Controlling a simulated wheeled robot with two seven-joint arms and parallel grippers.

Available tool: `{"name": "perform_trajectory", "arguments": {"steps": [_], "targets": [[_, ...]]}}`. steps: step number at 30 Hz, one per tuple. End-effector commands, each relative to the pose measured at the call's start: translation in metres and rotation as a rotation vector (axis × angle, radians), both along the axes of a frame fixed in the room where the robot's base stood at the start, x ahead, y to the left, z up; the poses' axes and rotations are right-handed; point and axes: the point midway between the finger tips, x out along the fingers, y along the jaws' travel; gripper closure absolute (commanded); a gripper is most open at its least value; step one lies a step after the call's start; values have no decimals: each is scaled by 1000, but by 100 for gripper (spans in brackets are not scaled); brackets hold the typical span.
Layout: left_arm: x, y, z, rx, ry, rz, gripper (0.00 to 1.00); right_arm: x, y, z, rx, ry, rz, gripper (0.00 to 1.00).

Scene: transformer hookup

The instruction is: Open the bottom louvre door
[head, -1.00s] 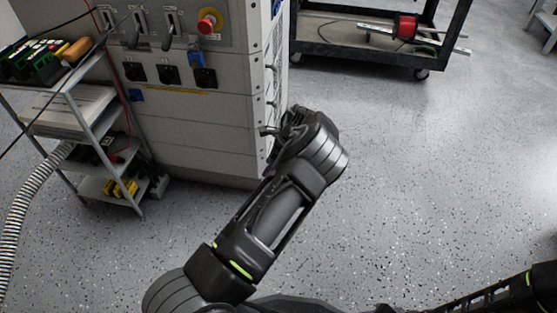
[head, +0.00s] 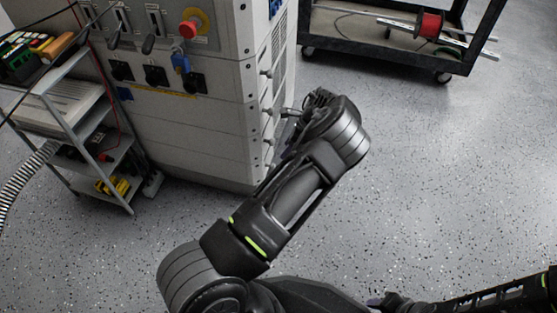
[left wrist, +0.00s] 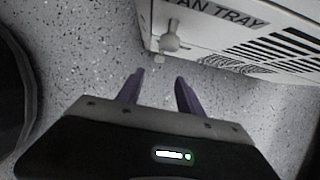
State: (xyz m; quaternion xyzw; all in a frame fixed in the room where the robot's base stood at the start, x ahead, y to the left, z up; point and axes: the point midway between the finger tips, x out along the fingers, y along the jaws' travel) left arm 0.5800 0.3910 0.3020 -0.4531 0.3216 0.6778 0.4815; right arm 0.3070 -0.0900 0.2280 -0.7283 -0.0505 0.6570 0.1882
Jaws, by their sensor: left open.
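A pale door panel (left wrist: 222,38) with dark louvre slots and lettering ending in "AN TRAY" fills the upper right of the left wrist view. I cannot tell which door of the stack this is. My left gripper (left wrist: 158,90) is open and empty, its purple fingers pointing towards the knob but apart from it. In the head view the louvred side (head: 280,62) of the cabinet faces right, and my left wrist hides its lower part. My right gripper (head: 386,301) shows small and dark at the bottom edge.
The grey cabinet front (head: 185,125) carries switches and a red button (head: 188,27). A metal shelf rack (head: 125,178) stands left of it. A black cart (head: 385,45) with a red spool (head: 429,25) stands behind. The speckled floor (head: 450,170) at right is clear.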

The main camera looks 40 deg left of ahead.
Motion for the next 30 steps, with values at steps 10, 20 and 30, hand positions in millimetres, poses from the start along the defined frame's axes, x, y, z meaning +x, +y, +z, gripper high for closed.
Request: {"name": "perform_trajectory", "arguments": {"steps": [10, 20, 30], "targets": [[-1, 4, -10, 1, 1, 0, 56, 1, 0, -5, 0, -2, -1, 64], [-9, 23, -63, 1, 3, 0, 56, 4, 0, -29, -2, -10, -6, 64], [-14, 41, -108, 1, 0, -1, 56, 8, -1, -44, 3, -13, -8, 64]]}}
